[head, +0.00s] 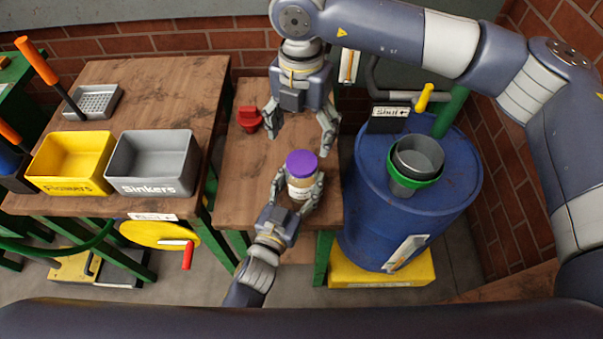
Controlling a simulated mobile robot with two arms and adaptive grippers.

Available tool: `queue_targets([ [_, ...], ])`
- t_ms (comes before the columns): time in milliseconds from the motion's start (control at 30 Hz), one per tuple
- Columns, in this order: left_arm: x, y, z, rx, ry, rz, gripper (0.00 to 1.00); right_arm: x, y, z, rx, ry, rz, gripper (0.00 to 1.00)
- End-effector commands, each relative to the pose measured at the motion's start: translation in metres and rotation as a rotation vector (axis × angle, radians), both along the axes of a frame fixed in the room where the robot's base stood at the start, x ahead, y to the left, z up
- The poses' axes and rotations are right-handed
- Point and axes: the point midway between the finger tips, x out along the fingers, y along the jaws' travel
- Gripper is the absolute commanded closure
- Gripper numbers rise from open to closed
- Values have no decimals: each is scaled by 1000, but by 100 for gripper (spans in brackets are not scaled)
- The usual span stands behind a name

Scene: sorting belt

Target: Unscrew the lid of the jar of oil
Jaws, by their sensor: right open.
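The jar of oil (301,185) has a purple lid (301,163) and stands upright at the front of the middle wooden table (240,205). The lid is on the jar. My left gripper (299,182) comes from the front with its fingers on both sides of the jar's body, closed around it. My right gripper (298,143) hangs behind and above the jar, pointing down. Its fingers are spread wide, with nothing between them, and look apart from the lid.
A red object (249,119) lies left of my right gripper. Left stand a yellow bin (72,178) and a grey "Sinkers" bin (150,182). Right is a blue drum (375,215) bearing a grey cup with a green ring (417,160). The table left of the jar is clear.

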Motion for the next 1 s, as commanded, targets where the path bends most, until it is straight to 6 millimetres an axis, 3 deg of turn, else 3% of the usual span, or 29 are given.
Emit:
queue_targets([
  [467, 0, 0, 0, 1, 0, 0, 100, 1, -1, -2, -1, 0, -372, 25],
  [1000, 0, 0, 0, 0, 0, 0, 100, 0, -1, -72, -2, 3, -386, 25],
])
